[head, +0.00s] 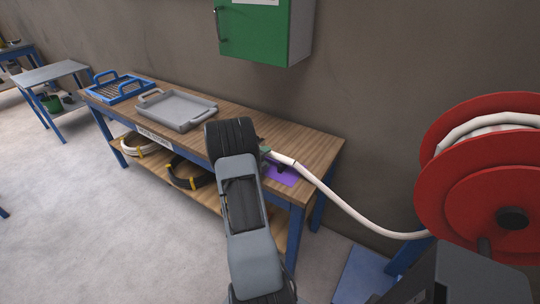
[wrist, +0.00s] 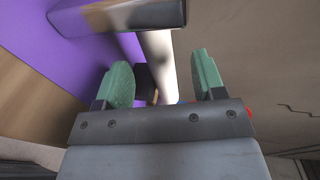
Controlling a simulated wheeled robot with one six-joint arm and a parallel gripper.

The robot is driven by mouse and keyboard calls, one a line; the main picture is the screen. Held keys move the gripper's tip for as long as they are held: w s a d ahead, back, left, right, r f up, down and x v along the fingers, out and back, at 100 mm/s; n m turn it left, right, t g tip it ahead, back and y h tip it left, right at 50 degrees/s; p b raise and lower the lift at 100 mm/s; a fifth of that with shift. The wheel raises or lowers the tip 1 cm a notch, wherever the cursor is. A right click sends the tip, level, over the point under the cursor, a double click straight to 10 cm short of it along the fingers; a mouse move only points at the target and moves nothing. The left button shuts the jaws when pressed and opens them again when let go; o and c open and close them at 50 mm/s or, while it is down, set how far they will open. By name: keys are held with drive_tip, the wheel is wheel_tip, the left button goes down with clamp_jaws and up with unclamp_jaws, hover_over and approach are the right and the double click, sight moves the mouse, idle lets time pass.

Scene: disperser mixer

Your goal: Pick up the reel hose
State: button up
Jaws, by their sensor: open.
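The white reel hose (head: 345,206) runs from the large red reel (head: 440,185) at right to the near right end of the wooden workbench (head: 310,150). Its free end lies over a purple patch (head: 283,176) on the bench. My gripper (head: 266,150) is at this hose end, mostly hidden behind my arm. In the wrist view the green fingers of my gripper (wrist: 162,80) stand open and apart. The white hose (wrist: 158,62) shows between them in the picture, with no clear grip on it. A grey cylindrical piece (wrist: 115,14) lies across the top, over the purple patch (wrist: 85,55).
A grey tray (head: 178,112) and a blue-handled tray (head: 120,90) sit on the bench's left part. Coiled hoses (head: 185,177) lie on the lower shelf. A green cabinet (head: 258,30) hangs on the wall above. Open floor lies left of the bench.

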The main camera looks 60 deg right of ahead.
drive_tip(key=shift+p+x, duration=0.65)
drive_tip(key=shift+x, duration=2.4)
drive_tip(key=shift+f, duration=0.15)
clamp_jaws()
